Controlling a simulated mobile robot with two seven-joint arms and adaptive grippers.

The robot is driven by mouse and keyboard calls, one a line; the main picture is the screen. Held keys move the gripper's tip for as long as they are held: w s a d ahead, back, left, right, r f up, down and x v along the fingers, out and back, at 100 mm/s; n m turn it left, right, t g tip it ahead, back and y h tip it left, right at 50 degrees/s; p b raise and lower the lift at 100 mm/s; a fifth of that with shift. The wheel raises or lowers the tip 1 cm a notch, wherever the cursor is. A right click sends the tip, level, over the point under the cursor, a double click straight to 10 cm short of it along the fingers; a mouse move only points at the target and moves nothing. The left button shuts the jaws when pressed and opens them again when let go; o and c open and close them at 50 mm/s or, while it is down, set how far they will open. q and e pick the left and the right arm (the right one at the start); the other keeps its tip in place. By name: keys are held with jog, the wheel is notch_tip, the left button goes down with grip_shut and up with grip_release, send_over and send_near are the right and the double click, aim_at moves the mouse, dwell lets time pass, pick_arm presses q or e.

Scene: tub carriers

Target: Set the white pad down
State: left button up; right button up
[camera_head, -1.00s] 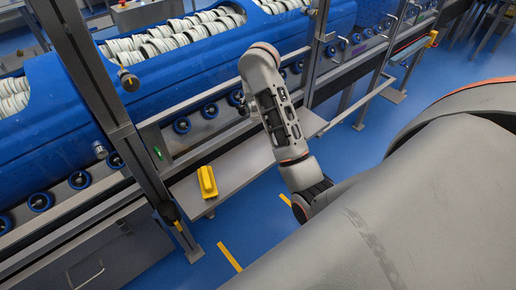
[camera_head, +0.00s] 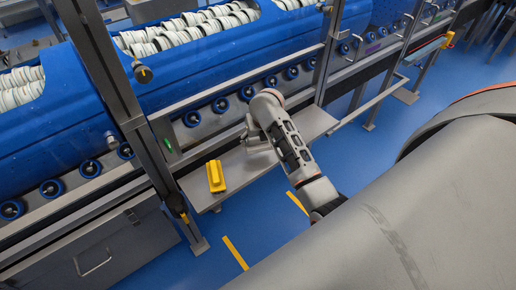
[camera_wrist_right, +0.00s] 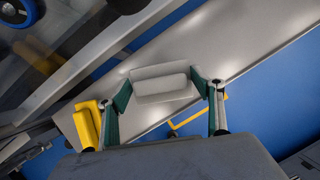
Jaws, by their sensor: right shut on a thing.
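My right gripper (camera_wrist_right: 166,92) is shut on the white pad (camera_wrist_right: 163,82), a pale block with rounded edges held between its two green-faced fingers. In the head view the right gripper (camera_head: 254,134) is over the grey shelf (camera_head: 235,187) in front of the blue machine. The pad lies above the shelf surface in the wrist view; I cannot tell whether it touches it. In the head view the pad is small and hard to separate from the gripper. My left gripper is in neither view.
A yellow block (camera_head: 216,177) sits on the shelf, left of the right gripper. It also shows in the wrist view (camera_wrist_right: 86,124). A grey upright post (camera_head: 128,112) stands left of it. The blue machine (camera_head: 180,75) holds rows of white discs. Shelf space right of the gripper is clear.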

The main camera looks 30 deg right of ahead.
aim_at(258, 146)
jog(key=shift+f, duration=2.75)
jog(key=o, duration=1.2)
jog(key=shift+c, duration=0.2)
jog(key=shift+r, duration=0.1)
